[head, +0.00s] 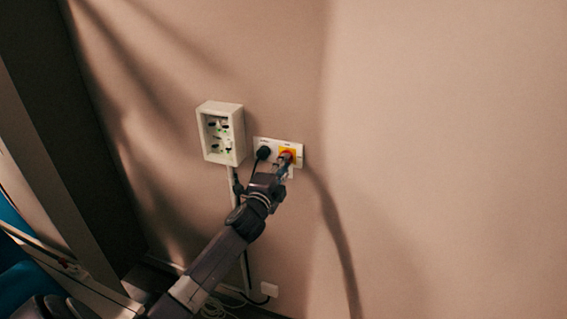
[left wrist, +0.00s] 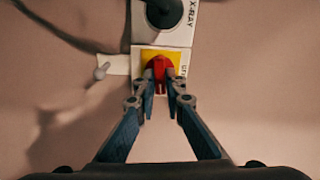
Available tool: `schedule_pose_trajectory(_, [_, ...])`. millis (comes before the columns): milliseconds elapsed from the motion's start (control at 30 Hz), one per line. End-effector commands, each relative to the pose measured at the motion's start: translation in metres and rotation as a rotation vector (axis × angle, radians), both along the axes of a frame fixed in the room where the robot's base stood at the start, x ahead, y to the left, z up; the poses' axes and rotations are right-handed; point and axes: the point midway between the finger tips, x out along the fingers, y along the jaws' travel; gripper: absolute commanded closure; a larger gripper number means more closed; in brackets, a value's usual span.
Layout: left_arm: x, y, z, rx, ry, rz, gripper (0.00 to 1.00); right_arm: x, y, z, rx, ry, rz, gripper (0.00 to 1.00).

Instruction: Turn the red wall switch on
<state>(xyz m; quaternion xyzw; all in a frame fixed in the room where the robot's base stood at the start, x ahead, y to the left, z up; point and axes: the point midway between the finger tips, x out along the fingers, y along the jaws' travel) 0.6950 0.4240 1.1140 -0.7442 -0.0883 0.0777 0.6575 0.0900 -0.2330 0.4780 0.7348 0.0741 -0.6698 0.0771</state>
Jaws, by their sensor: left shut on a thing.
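The red wall switch (head: 287,154) sits on a yellow square in a white wall plate (head: 299,160). In the left wrist view the red switch knob (left wrist: 159,66) is at the top middle, on its yellow backing. The fingers cover part of the knob's lower sides. My right gripper is in neither view.
A white box (head: 221,133) with several sockets is on the wall further left. A small white box (head: 270,290) and loose cables are low on the wall. The wall to the right is clear.

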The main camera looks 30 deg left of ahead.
Motion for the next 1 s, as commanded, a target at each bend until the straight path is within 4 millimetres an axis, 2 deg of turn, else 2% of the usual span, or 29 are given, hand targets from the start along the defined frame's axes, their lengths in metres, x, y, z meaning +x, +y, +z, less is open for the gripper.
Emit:
schedule_pose_trajectory(300, [0.0001,-0.0003,-0.0002,0.115,0.027,-0.001,1.0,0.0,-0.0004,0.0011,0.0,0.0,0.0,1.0])
schedule_pose_trajectory(833, [0.0001,-0.0005,-0.0009,0.137,0.033,-0.001,1.0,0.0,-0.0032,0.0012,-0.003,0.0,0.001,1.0])
schedule_pose_trajectory(867, [0.0001,-0.0005,-0.0009,0.137,0.033,-0.001,0.89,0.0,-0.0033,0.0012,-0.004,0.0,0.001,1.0])
schedule_pose_trajectory(1000, [0.0001,-0.0005,-0.0009,0.136,0.034,-0.001,0.74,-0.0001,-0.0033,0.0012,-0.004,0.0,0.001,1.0])
